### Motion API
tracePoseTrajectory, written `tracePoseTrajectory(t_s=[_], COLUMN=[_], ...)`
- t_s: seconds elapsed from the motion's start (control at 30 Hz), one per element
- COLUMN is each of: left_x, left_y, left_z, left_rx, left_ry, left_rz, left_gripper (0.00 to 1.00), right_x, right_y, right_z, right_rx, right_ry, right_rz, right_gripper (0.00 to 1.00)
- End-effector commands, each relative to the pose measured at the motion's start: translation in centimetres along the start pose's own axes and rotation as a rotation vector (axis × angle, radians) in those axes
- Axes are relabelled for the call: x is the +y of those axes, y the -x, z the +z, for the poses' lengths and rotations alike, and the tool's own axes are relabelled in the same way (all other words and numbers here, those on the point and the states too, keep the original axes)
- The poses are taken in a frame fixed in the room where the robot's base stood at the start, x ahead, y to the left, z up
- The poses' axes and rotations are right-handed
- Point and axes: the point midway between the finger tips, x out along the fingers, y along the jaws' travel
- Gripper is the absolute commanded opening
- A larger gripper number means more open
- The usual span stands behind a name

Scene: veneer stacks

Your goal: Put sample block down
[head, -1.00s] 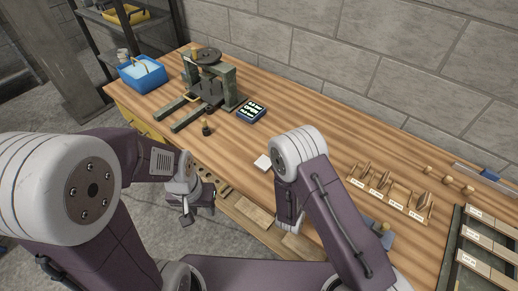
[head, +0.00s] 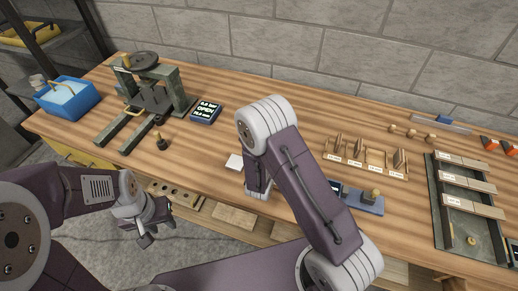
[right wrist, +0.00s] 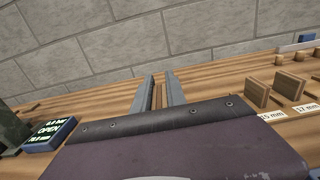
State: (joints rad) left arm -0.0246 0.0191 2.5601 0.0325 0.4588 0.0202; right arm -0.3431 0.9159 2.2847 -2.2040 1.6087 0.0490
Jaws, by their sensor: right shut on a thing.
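My right gripper (right wrist: 159,92) shows in the right wrist view, with its two grey fingers closed around a narrow brown wooden piece (right wrist: 158,98), apparently the sample block. Its fingertips point over the bench toward the wall. I cannot tell whether the piece touches the bench. In the head view my right arm hides this gripper and what it holds. My left gripper (head: 147,238) hangs low at the bench's front edge, away from the blocks. Its finger opening is not clear.
A press (head: 147,98) and a display reading OPEN (head: 205,111) stand left. A white pad (head: 235,162) lies near my right arm. A labelled block rack (head: 364,168), a blue-grey device (head: 368,203) and a slotted tray (head: 436,215) are right. The back middle bench is clear.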

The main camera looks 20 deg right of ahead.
Motion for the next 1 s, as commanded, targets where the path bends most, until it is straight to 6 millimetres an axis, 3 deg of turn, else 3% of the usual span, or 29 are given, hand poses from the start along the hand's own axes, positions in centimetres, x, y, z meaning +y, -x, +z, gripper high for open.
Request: tracePoseTrajectory(t_s=[0.1,0.3,0.5,0.73,1.0], left_x=[0.0,0.0,0.0,0.0,0.0], left_y=[0.1,0.0,0.0,-0.1,-0.2], left_z=[0.0,0.0,0.0,0.0,0.0], left_rx=[0.0,0.0,0.0,0.0,0.0], left_ry=[0.0,0.0,0.0,0.0,0.0], left_rz=[0.0,0.0,0.0,0.0,0.0], left_gripper=[0.36,0.36,0.36,0.36,0.36], right_x=[3.4,6.8,7.2,7.2,7.2], right_y=[1.2,2.3,2.5,2.5,2.5], right_z=[-2.1,-4.3,-5.0,-8.5,-8.7], right_rx=[0.001,0.0,0.001,0.002,0.001], right_ry=[0.0,-0.001,0.001,0.002,-0.001], right_rz=[0.006,0.001,-0.001,-0.001,-0.001], right_gripper=[0.0,0.0,0.0,0.0,0.0])
